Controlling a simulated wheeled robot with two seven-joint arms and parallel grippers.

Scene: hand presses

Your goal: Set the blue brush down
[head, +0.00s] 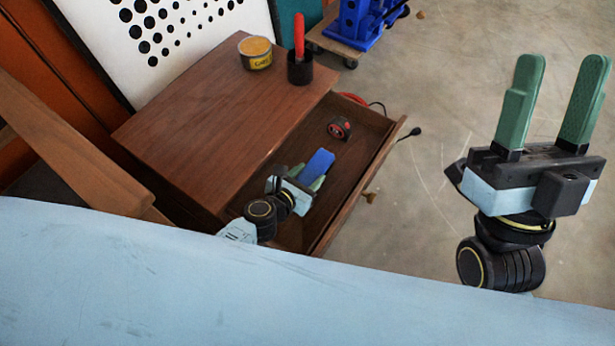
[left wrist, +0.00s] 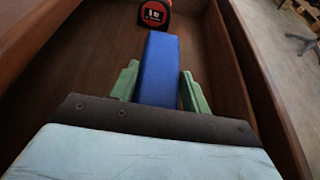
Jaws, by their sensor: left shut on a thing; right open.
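The blue brush (head: 319,163) is a plain blue block shape in the head view, inside the open drawer. My left gripper (head: 305,178) reaches down into the drawer and is shut on it. In the left wrist view the blue brush (left wrist: 160,70) sits between the two green fingers of my left gripper (left wrist: 158,88) and points toward the far end of the drawer. I cannot tell whether it touches the drawer floor. My right gripper (head: 553,105) is raised at the right with its green fingers apart and empty.
The open drawer (head: 345,185) also holds a red-and-black tape measure (head: 339,128), seen beyond the brush in the left wrist view (left wrist: 154,13). On the wooden cabinet top (head: 215,120) stand a yellow tin (head: 255,53) and a dark cup (head: 300,69) with a red-handled tool (head: 299,35).

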